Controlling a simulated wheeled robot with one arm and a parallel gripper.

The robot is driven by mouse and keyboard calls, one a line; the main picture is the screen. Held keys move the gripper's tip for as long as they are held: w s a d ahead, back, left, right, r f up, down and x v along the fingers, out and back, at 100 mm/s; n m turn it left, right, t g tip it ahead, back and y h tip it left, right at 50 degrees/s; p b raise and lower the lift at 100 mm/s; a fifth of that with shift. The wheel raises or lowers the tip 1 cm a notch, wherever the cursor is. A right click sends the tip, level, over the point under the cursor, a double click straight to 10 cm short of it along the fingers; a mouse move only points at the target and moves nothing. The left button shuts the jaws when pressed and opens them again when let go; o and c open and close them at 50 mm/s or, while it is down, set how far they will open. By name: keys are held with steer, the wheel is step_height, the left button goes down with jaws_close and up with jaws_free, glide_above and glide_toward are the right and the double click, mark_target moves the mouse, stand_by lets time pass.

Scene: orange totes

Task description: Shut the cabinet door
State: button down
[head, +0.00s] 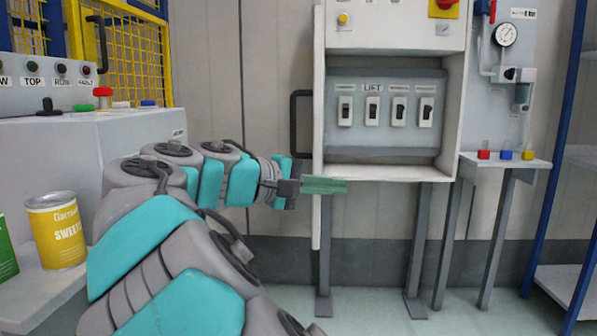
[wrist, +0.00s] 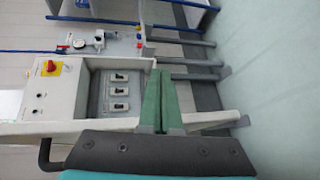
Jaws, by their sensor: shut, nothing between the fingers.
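The cabinet door (head: 318,110) stands open at the left side of the grey cabinet (head: 455,110) and shows nearly edge-on, with a dark handle (head: 296,125) on its left face. The cabinet interior shows a row of switches under a LIFT label. My gripper (head: 345,186) is shut and empty, its green fingers pointing right across the door's lower edge, below the handle. Whether they touch the door I cannot tell. In the wrist view, turned sideways, the shut fingers (wrist: 162,100) overlap the cabinet, and the door (wrist: 60,130) and handle (wrist: 45,158) are beside them.
A gauge panel (head: 505,70) and a small shelf (head: 505,160) with coloured blocks stand right of the cabinet. A blue-framed rack (head: 563,130) is at far right. A yellow can (head: 57,232) stands on the left ledge. The floor (head: 390,318) ahead is clear.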

steer(key=a+r+n+t, duration=0.2)
steer(key=a+r+t, duration=0.15)
steer(key=a, duration=1.05)
steer(key=b+x, duration=0.2)
steer(key=x, duration=0.7)
steer(key=shift+d+t, duration=0.25)
steer(key=shift+t, duration=0.1)
steer(key=shift+w, duration=0.15)
